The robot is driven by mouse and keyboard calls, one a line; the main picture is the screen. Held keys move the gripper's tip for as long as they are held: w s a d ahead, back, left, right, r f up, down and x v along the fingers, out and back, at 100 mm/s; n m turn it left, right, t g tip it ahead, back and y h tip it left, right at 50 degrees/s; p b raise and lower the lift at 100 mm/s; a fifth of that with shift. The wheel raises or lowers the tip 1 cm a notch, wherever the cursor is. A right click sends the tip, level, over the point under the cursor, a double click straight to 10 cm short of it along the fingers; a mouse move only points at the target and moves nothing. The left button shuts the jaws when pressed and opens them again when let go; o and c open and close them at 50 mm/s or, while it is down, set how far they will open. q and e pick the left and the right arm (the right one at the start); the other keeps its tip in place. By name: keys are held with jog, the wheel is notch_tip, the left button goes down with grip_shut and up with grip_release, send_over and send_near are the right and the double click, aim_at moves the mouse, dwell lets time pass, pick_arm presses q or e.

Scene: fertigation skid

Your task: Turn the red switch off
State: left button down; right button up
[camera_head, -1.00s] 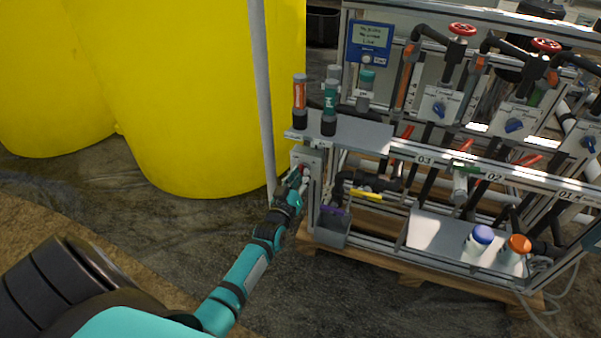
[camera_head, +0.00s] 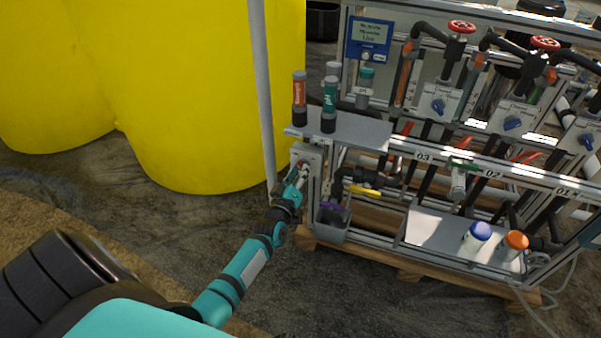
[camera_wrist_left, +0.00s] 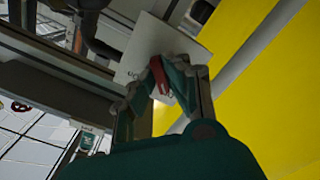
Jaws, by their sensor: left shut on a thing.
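The red switch (camera_wrist_left: 162,86) sits on a pale grey box at the left end of the skid. In the left wrist view its red handle shows between the fingers. My left gripper (camera_wrist_left: 166,84) is shut on the red switch, with a teal finger on each side of the handle. In the head view the left gripper (camera_head: 297,182) is at the front of the grey switch box (camera_head: 305,153), and the fingers hide most of the switch. My right gripper is not in view.
A grey upright pole (camera_head: 263,95) stands just left of the switch box. Large yellow tanks (camera_head: 190,90) fill the back left. A shelf (camera_head: 355,131) with several bottles is above right, and a small grey bin (camera_head: 332,224) hangs below right.

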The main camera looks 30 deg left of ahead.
pick_arm(q)
jog(key=c, duration=1.4)
grip_release()
jog(key=shift+o, duration=0.2)
jog(key=v, duration=1.2)
jog(key=shift+d, duration=0.1)
